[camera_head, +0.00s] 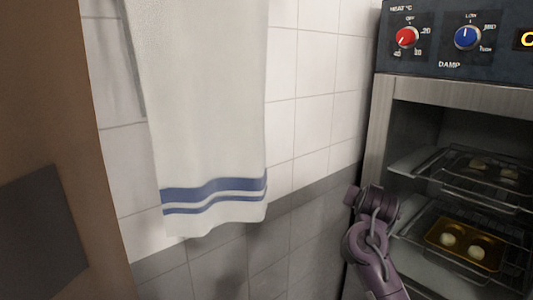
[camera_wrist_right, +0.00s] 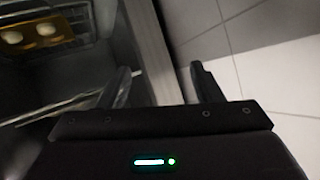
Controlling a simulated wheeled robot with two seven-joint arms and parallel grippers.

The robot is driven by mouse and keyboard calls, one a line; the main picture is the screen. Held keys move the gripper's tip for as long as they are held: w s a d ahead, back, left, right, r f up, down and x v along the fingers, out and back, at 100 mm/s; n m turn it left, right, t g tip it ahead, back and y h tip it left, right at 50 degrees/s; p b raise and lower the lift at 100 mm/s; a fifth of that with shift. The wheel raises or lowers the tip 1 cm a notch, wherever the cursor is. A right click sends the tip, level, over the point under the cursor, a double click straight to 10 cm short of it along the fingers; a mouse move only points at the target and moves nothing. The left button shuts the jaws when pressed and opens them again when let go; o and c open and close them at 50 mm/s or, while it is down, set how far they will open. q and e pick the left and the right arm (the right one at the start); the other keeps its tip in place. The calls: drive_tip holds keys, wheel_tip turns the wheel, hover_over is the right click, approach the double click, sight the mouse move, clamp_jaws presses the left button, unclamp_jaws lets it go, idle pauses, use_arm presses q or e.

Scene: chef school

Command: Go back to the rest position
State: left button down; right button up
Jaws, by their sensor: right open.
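My right gripper (camera_wrist_right: 163,84) shows in the right wrist view with its two dark fingers apart and nothing between them. It is close to the open front of a metal cabinet, beside its edge. In the head view, a purple link of my arm stands in front of the cabinet's left side; the gripper's fingers cannot be made out there. My left gripper is in neither view.
The cabinet (camera_head: 381,125) has red and blue knobs and wire racks inside. A gold tray (camera_head: 432,236) with pale dough pieces sits on the lower rack. A white towel with blue stripes (camera_head: 205,110) hangs on the tiled wall. A brown panel (camera_head: 50,110) stands at left.

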drive_tip(key=s+a+f+n+g+y, duration=0.2)
drive_tip(key=s+a+f+n+g, duration=0.1)
drive_tip(key=s+f, duration=0.85)
drive_tip(key=s+a+f+n+g+y, duration=0.2)
drive_tip(key=s+f+n, duration=0.1)
drive_tip(key=s+f, duration=0.85)
drive_tip(key=s+f+n+g, duration=0.3)
drive_tip(key=s+g, duration=0.1)
drive_tip(key=s, duration=1.2)
wheel_tip(320, 180, down, 27)
drive_tip(key=s, duration=0.1)
drive_tip(key=s+d+f+g, duration=0.2)
drive_tip(key=s+d+f, duration=0.1)
drive_tip(key=s+f, duration=1.7)
drive_tip(key=shift+s+f, duration=0.25)
drive_tip(key=shift+f, duration=0.1)
